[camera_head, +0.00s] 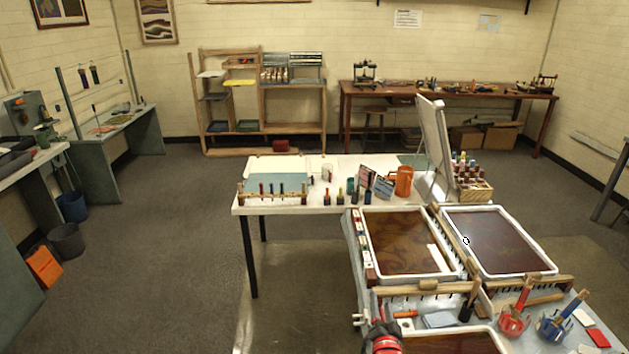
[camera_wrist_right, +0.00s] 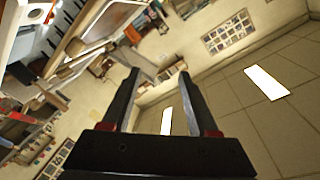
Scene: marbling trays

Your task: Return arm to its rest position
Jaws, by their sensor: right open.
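My right gripper (camera_head: 381,328) shows at the bottom of the head view, its red and black parts over the near left side of the tray table. In the right wrist view its two dark fingers (camera_wrist_right: 159,78) stand apart with nothing between them. That view is tilted, with ceiling panels on the right and tray and table parts at the upper left. My left gripper and arm are not in view.
Two white-rimmed marbling trays (camera_head: 372,249) (camera_head: 549,268) lie ahead. Another tray (camera_head: 502,343) is partly cut off at the bottom. A red holder (camera_head: 513,326) and a blue holder (camera_head: 554,329) stand at right. Open floor (camera_head: 190,270) lies left of the tables.

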